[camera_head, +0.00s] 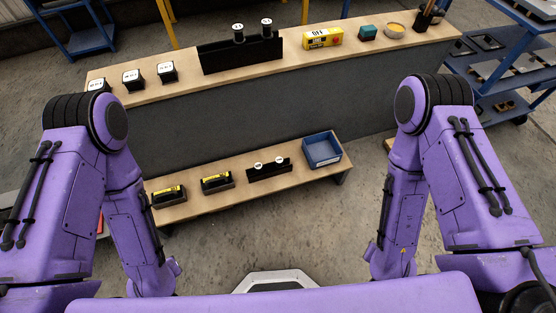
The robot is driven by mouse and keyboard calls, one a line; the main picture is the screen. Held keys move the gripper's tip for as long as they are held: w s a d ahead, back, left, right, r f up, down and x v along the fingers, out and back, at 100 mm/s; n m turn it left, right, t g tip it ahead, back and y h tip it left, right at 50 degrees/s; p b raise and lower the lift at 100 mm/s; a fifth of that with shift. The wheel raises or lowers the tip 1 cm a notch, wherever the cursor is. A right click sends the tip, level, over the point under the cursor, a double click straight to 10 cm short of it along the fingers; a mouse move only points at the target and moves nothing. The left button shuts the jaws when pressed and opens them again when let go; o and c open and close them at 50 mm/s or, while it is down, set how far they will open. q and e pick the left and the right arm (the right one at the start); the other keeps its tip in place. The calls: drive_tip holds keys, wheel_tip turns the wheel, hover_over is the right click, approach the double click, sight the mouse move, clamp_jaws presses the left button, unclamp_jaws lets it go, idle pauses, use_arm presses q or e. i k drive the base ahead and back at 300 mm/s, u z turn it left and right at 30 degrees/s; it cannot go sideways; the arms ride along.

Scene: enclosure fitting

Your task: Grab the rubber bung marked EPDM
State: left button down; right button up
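No label reading EPDM is legible from here, so I cannot tell which thing is that bung. Two dark cylinders with white marked tops, the left one (238,32) and the right one (266,27), stand in a black holder (240,54) on the upper bench. Two small pieces with round white tops, the left one (258,165) and the right one (279,160), sit in a low black holder (270,172) on the lower bench. Both my arms reach down at the sides of the view. Neither gripper is visible.
The lower bench (300,173) holds two yellow-labelled black items (216,183) and a blue tray (322,149). Floor in front is clear.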

sight(279, 160)
drive_tip(key=k, duration=0.5)
drive_tip(key=z, duration=0.65)
drive_tip(key=i, duration=1.6)
drive_tip(key=u, duration=0.6)
